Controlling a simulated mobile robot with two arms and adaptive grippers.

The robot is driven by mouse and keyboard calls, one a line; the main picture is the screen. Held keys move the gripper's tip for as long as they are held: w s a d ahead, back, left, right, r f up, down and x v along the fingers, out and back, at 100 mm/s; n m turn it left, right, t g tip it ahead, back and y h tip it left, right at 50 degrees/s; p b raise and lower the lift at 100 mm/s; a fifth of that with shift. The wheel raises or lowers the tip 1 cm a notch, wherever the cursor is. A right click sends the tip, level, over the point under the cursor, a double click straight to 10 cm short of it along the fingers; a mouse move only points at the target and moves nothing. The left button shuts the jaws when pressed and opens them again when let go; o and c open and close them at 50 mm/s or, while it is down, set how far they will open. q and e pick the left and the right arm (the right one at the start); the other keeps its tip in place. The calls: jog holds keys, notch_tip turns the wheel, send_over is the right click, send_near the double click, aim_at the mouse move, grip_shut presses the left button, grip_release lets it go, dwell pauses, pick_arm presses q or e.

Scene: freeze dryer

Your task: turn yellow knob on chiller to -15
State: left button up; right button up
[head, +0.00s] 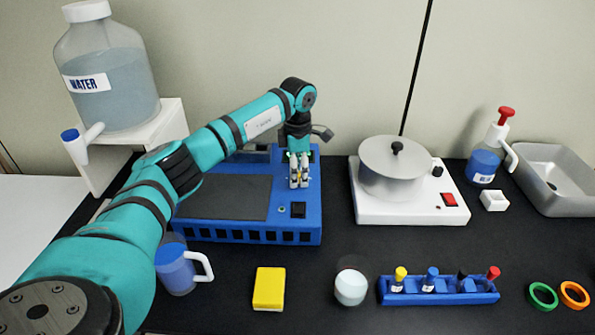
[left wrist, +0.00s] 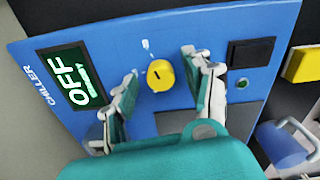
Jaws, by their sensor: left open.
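The blue chiller (head: 245,233) stands on the black table, left of centre in the head view. In the left wrist view its top panel (left wrist: 205,35) carries the yellow knob (left wrist: 160,76), which has a short dark mark on its face. The display (left wrist: 76,76) reads "OFF" in green with smaller text beside it. My left gripper (head: 299,178) points down over the chiller's right part and hides the knob in the head view. Its open fingers (left wrist: 161,70) stand either side of the knob, with visible gaps. My right gripper is not in view.
A black switch (head: 298,209) and a small green button (left wrist: 242,85) are on the panel. A hotplate with a pot (head: 392,172) stands to the right. A blue jug (head: 176,270), a yellow box (head: 269,289) and a vial rack (head: 440,297) stand in front.

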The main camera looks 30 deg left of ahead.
pick_arm(q)
jog(key=shift+f, duration=0.2)
grip_shut()
dwell(0.3)
